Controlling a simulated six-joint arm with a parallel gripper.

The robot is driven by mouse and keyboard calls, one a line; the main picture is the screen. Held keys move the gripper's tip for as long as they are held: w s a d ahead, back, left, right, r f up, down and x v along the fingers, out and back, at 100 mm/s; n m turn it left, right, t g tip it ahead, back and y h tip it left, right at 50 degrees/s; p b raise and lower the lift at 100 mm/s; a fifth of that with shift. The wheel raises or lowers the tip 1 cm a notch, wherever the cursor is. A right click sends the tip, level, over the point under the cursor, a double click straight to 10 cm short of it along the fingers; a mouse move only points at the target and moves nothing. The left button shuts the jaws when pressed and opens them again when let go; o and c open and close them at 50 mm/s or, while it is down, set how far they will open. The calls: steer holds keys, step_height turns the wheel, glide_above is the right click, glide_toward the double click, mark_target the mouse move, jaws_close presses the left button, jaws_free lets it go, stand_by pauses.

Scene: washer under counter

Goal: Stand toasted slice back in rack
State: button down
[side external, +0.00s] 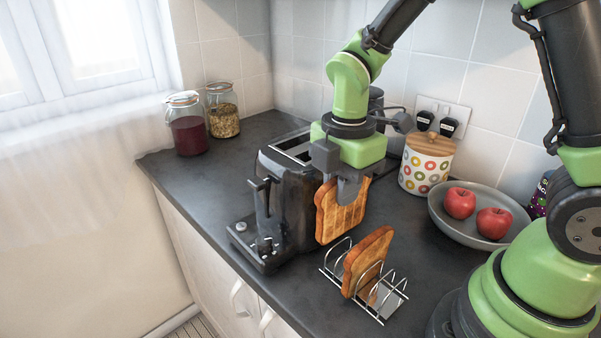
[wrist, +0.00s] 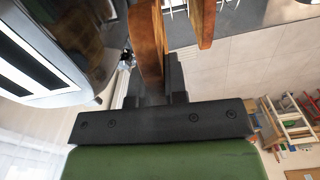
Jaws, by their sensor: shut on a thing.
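My gripper (side external: 349,186) is shut on the top of a toasted slice (side external: 338,214). The slice hangs upright beside the toaster (side external: 290,200), above the counter and behind the toast rack (side external: 395,296). The rack is a silver wire stand near the counter's front edge. Another toasted slice (side external: 368,258) stands in the rack, leaning slightly; several wire slots are empty. In the wrist view, the held slice (wrist: 150,42) is seen edge-on between my fingers, and the rack's slice (wrist: 203,22) is to its right, apart from it.
The black toaster stands left of the held slice. A grey bowl (side external: 440,215) with two red apples and a patterned canister (side external: 426,165) are to the right. Two glass jars (side external: 187,124) stand at the back left. The counter's left side (side external: 190,180) is clear.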

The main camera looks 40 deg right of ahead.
mark_target(345, 224)
steer(key=shift+s+d+f, duration=0.1)
steer(key=shift+f, duration=1.15)
steer(key=shift+s+d+f, duration=0.15)
steer(key=shift+f, duration=1.05)
steer(key=shift+s+d+f, duration=0.1)
steer(key=shift+f, duration=1.15)
steer(key=c, duration=1.1)
jaws_free()
steer(key=shift+r, duration=0.1)
steer(key=shift+r, duration=3.4)
